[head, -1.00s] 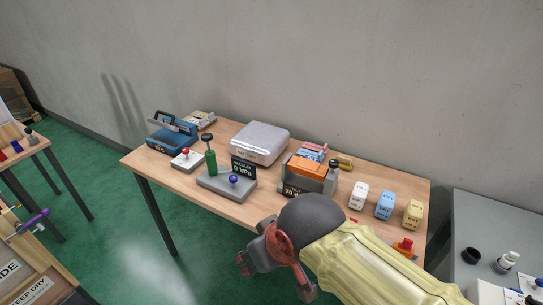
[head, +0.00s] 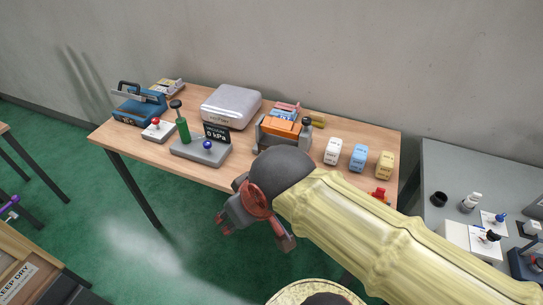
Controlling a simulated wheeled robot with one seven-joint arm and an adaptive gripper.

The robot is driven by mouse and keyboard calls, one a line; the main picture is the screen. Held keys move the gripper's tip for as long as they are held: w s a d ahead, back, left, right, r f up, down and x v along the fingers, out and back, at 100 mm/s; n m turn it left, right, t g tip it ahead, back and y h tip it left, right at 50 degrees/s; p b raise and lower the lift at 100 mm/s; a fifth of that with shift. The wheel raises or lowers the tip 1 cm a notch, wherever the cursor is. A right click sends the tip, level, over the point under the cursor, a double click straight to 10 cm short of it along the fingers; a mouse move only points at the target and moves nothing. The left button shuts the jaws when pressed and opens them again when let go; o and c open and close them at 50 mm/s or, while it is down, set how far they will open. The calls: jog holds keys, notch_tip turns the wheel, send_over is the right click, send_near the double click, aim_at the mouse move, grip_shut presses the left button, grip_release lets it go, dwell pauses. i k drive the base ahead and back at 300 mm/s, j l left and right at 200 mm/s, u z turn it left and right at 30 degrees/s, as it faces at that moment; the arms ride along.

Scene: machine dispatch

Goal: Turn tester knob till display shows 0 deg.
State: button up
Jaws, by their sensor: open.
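A grey device with an orange block on top (head: 284,127) stands at the middle back of the wooden table. A dark upright part (head: 306,124) stands at its right end; I cannot tell if it is the knob. My gripper (head: 256,236), dark with red parts, is open and empty. It appears in front of the table's front edge, apart from both devices.
The wooden table (head: 345,128) also holds a blue machine (head: 139,104), a silver case (head: 231,104), a red-button box (head: 158,130) and white, blue and yellow blocks (head: 358,158). A grey bench (head: 450,165) stands right. Green floor is open in front.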

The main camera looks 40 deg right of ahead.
aim_at(307, 121)
jog(key=z, duration=1.4)
jog(key=i+j, duration=0.1)
jog(key=i, duration=0.2)
jog(key=i+z, duration=0.1)
jog(key=i, duration=0.25)
